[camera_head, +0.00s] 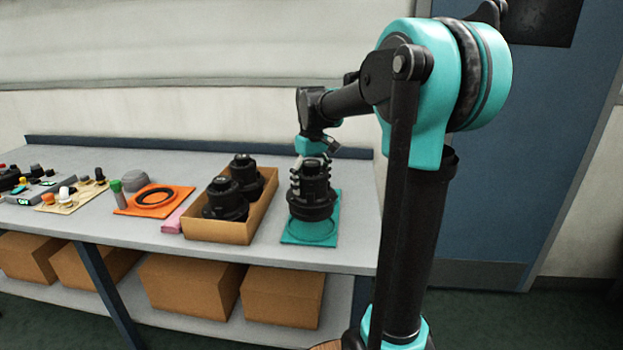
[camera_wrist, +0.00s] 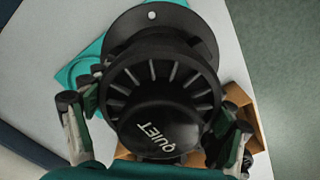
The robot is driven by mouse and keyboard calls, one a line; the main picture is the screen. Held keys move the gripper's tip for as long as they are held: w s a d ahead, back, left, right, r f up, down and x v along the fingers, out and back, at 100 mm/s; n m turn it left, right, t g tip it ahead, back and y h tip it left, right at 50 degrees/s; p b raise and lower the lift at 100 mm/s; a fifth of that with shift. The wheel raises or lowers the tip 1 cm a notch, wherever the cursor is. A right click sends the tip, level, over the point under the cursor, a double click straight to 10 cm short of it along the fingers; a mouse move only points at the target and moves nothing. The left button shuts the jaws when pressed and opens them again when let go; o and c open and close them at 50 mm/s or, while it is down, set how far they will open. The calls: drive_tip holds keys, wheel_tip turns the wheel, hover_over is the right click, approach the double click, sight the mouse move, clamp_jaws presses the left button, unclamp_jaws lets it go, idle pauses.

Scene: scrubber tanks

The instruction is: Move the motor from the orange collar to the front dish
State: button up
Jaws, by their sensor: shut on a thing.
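My gripper (camera_head: 311,163) is shut on a black finned motor (camera_head: 311,197), which is upright. In the wrist view the motor (camera_wrist: 160,105) shows the word QUIET on its cap, with a finger on each side. The motor is over a teal plate (camera_head: 292,238) with a round teal dish (camera_head: 318,236) near the table's front edge. Its flange seems a little above the dish; contact is hard to tell. The teal plate also shows in the wrist view (camera_wrist: 72,72), partly hidden by the motor. The orange plate with the collar (camera_head: 129,209) lies farther left, holding a black ring and no motor.
A cardboard box (camera_head: 215,231) with two similar black motors stands just left of the teal plate. A pink block (camera_head: 173,220), a grey dome (camera_head: 134,180) and a green-topped cylinder (camera_head: 116,189) lie farther left. A blue-grey rail runs along the table's back.

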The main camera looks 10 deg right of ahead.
drive_tip(key=shift+f, duration=1.55)
drive_tip(key=shift+f, duration=1.4)
idle(1.7)
drive_tip(key=o, duration=1.8)
drive_tip(key=shift+s, duration=0.1)
drive_tip(key=shift+r, duration=3.5)
